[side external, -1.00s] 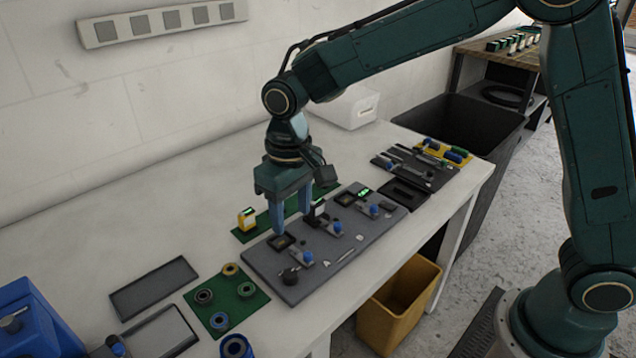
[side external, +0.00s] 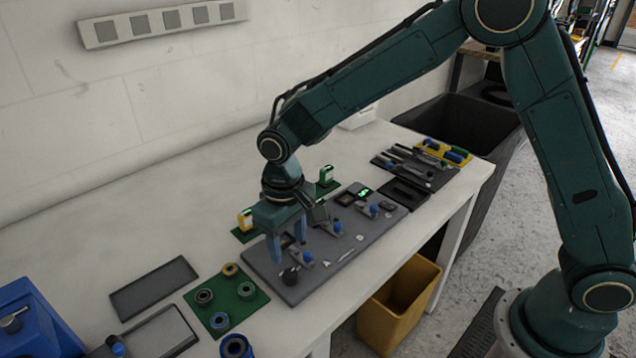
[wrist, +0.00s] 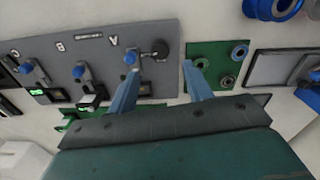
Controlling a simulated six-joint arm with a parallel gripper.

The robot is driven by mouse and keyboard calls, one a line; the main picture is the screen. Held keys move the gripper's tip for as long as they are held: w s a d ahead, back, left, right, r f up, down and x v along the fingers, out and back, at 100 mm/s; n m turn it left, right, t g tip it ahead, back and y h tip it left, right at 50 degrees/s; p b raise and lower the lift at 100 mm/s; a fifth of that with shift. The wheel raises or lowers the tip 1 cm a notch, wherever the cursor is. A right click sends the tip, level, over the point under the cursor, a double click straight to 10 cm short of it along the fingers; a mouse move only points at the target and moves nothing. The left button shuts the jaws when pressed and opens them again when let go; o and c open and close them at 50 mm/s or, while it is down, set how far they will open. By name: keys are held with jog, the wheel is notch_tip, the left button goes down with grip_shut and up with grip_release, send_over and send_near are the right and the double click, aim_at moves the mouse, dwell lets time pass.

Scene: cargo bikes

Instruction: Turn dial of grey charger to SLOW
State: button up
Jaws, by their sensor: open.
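A grey board (side external: 345,250) lies on the table, and it also shows in the wrist view (wrist: 45,55). A black round dial (side external: 290,276) sits at its near left end. In the wrist view the dial (wrist: 158,48) appears just beyond my fingertips, between their lines. I cannot read its setting or any SLOW mark. My gripper (side external: 289,250) is open and empty above that end of the board. Its two blue fingers also show in the wrist view (wrist: 160,66), apart from each other and from the dial. I cannot tell which item is the grey charger.
Blue-knobbed clamps (side external: 307,258) stand along the board. A green mat (side external: 244,305) with several rings lies to the left. A tool tray (side external: 425,180) lies at right. Bare table lies behind at left.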

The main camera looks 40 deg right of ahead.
aim_at(290, 273)
notch_tip(290, 273, down, 8)
jog(key=shift+f, duration=0.1)
dwell(0.4)
jog(key=shift+c, duration=0.2)
jog(key=c, duration=0.9)
